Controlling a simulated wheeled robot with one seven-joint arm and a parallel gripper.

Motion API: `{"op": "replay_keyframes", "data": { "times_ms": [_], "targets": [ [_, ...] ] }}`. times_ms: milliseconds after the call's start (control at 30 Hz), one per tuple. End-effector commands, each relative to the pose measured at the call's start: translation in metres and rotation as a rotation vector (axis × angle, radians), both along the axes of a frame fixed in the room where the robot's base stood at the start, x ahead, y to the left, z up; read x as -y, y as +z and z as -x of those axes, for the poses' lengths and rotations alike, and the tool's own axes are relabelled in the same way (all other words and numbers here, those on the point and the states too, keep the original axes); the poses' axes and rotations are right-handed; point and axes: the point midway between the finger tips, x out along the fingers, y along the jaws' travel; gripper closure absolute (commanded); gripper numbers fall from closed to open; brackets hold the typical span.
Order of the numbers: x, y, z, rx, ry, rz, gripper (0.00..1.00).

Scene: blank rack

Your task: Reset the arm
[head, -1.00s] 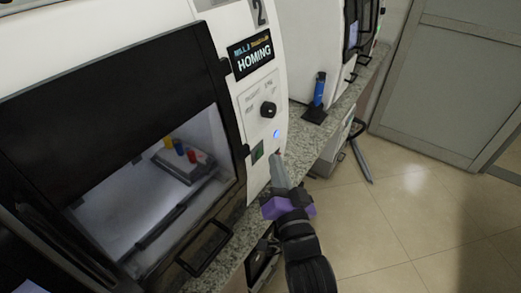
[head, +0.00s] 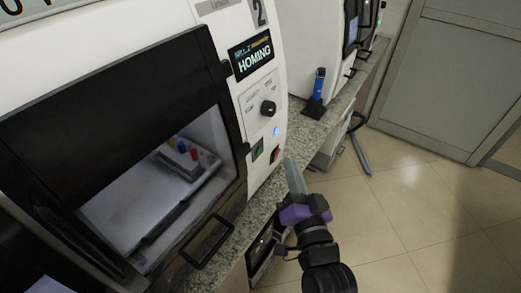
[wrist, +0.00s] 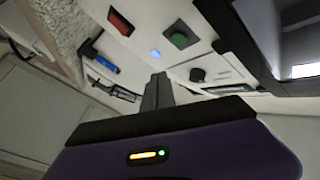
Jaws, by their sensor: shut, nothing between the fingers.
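My gripper (head: 294,176) is in the head view, in front of the lower right edge of the milling machine's panel. Its grey fingers are together with nothing between them, and its body is purple. In the wrist view the closed fingers (wrist: 158,92) point toward the panel. The red button (head: 275,154) and green button (head: 257,151) sit low on the panel, apart from the fingertips. They also show in the wrist view as the red button (wrist: 120,23) and green button (wrist: 180,37). A blue light (head: 276,131) is lit above them, and the screen (head: 252,55) reads HOMING.
The machine's window (head: 190,190) shows a fixture with yellow, blue and red pieces inside. A door handle (head: 206,243) juts out below it. A blue tool on a black stand (head: 318,92) is on the granite counter (head: 240,225). Open floor (head: 420,220) lies to the right.

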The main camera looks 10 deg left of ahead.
Motion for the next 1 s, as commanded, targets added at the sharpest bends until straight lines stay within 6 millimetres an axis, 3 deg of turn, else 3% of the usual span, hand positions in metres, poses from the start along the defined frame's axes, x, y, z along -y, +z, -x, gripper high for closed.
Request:
{"op": "replay_keyframes", "data": {
  "times_ms": [333, 467, 767, 1000],
  "targets": [
    [0.001, 0.002, 0.000, 0.020, -0.006, 0.020, 1.00],
    [0.005, 0.030, 0.007, 0.116, -0.029, 0.060, 1.00],
    [0.067, 0.015, 0.076, 0.201, -0.121, 0.235, 1.00],
    [0.129, -0.008, 0.154, 0.186, -0.204, 0.396, 1.00]
  ]
}}
